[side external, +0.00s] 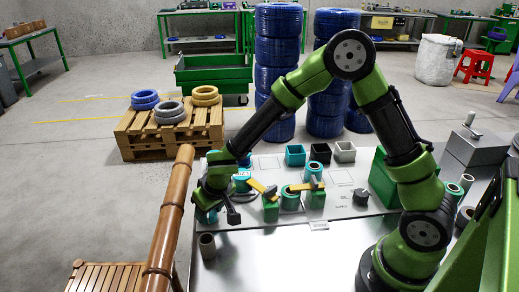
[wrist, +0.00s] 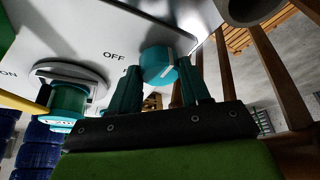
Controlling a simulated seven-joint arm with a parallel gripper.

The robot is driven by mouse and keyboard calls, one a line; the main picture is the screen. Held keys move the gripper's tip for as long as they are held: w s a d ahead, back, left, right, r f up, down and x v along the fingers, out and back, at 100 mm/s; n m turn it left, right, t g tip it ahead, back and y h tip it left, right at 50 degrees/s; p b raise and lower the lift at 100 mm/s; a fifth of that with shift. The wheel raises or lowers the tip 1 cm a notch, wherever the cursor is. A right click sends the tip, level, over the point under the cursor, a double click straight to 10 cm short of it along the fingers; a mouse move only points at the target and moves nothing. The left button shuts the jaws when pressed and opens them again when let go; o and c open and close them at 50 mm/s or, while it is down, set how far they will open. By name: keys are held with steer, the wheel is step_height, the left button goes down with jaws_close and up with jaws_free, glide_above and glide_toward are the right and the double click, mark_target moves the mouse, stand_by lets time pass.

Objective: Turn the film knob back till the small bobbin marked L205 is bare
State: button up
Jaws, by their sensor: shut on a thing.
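The film knob (wrist: 157,66) is a round teal knob with a pale mark, on a light panel near the printed word OFF. My gripper (wrist: 159,72) has its two dark green fingers on either side of the knob, shut on it. In the side view my gripper (side external: 213,207) reaches down at the left end of the bench, and the knob is largely hidden there. A small teal-green bobbin (wrist: 68,103) sits left of the fingers in the wrist view, with a partly hidden label that looks like L205. Its surface looks covered, but I cannot tell how much film it holds.
A yellow-topped green stand (side external: 270,208) and more teal spools (side external: 290,200) stand right of my gripper. Small open boxes (side external: 320,153) line the back.

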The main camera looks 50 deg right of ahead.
steer(key=shift+n, duration=0.3)
steer(key=n, duration=0.1)
steer(key=n+y, duration=0.1)
steer(key=n, duration=0.1)
steer(key=n+y, duration=0.1)
steer(key=shift+d+n, duration=0.25)
steer(key=shift+n, duration=0.05)
steer(key=n+y, duration=0.1)
steer(key=n, duration=0.2)
steer(key=shift+n+g, duration=0.3)
steer(key=shift+g, duration=0.1)
steer(key=n+g+y, duration=0.1)
steer(key=n, duration=0.4)
steer(key=shift+w+d+n+g+y, duration=0.1)
steer(key=shift+w+n+g+y, duration=0.1)
steer(key=shift+n+g+y, duration=0.15)
steer(key=n+g, duration=0.1)
steer(key=n, duration=0.3)
steer(key=shift+w+g+y, duration=0.15)
steer(key=shift+g+y, duration=0.1)
steer(key=shift+g, duration=0.1)
steer(key=shift+n, duration=0.25)
steer(key=o, duration=1.1)
steer(key=shift+c, duration=0.2)
